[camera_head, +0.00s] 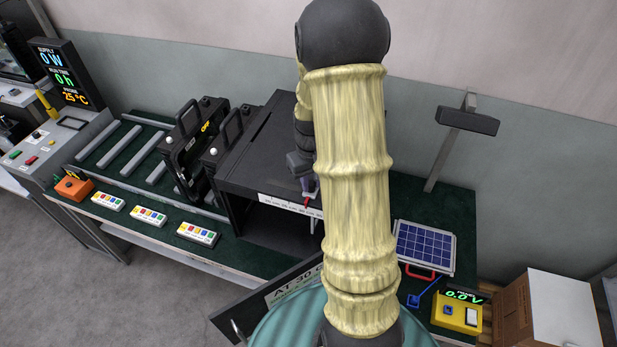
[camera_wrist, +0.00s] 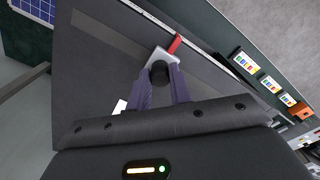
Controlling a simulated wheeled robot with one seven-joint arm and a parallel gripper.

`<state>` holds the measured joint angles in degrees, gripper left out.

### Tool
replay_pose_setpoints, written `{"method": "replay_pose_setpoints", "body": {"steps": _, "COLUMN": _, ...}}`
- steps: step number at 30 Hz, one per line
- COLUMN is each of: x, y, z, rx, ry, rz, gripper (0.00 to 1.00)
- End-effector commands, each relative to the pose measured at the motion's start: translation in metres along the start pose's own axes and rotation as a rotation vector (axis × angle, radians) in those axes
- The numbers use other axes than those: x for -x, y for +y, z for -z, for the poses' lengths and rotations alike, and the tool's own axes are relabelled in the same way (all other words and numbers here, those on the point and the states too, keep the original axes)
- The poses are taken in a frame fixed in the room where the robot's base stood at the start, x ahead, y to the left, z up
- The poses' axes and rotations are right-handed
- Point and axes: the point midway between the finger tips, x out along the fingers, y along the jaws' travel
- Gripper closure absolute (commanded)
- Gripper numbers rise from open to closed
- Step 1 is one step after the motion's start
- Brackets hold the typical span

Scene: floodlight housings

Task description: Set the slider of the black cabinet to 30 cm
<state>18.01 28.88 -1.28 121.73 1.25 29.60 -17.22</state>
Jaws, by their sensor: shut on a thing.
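The black cabinet (camera_head: 243,175) stands on the green bench, with an open front and a white scale strip (camera_head: 282,205) along its top front edge. In the wrist view the cabinet's dark top (camera_wrist: 95,65) fills the middle. The slider (camera_wrist: 157,58) has a silver plate, a dark round knob and a red pointer (camera_wrist: 175,44) that reaches to the scale edge. My gripper (camera_wrist: 160,80) is shut on the slider's knob, one purple finger on each side. In the head view my arm hides part of the cabinet and scale. The scale's numbers are too small to read.
A solar panel (camera_head: 425,246) and yellow meter (camera_head: 456,314) lie to the right. Several button boxes line the front left.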

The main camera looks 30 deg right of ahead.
Motion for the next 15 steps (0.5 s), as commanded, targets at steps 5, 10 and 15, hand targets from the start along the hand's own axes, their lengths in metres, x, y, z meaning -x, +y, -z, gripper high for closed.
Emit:
{"method": "replay_pose_setpoints", "body": {"steps": 5, "x": 0.0008, "y": -0.0012, "z": 0.0, "rx": 0.013, "ry": 0.007, "rz": -0.003, "gripper": 1.0}}
{"method": "replay_pose_setpoints", "body": {"steps": 10, "x": 0.0008, "y": -0.0012, "z": 0.0001, "rx": 0.013, "ry": 0.007, "rz": -0.003, "gripper": 1.0}}
{"method": "replay_pose_setpoints", "body": {"steps": 15, "x": 0.0007, "y": -0.0009, "z": -0.0003, "rx": 0.011, "ry": 0.006, "rz": -0.002, "gripper": 0.57}}
